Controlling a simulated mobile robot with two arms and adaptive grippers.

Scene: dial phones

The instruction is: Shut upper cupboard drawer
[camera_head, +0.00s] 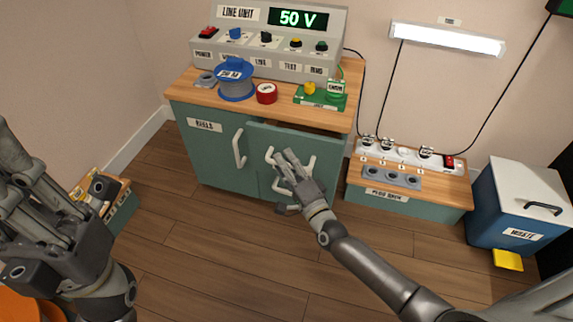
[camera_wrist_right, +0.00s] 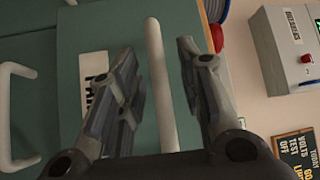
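The green cupboard (camera_head: 215,163) has its upper drawer (camera_head: 257,136) pulled out in the head view. A dark gap shows behind the drawer front, under the worktop. The drawer's white bar handle (camera_wrist_right: 160,85) lies between my right gripper's fingers in the wrist view, with space visible on both sides. My right gripper (camera_head: 286,160) is open in front of the drawer and hides the handle's middle in the head view. A partly hidden label (camera_wrist_right: 95,82) is on the drawer front. My left gripper (camera_head: 40,190) is at the left edge, away from the cupboard; its opening is unclear.
A blue spool (camera_head: 236,85), a red roll (camera_head: 267,93) and a green board (camera_head: 320,97) stand on the worktop before the line unit (camera_head: 268,45). A low socket bench (camera_head: 400,197) and a waste bin (camera_head: 515,205) stand right. The floor before the cupboard is clear.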

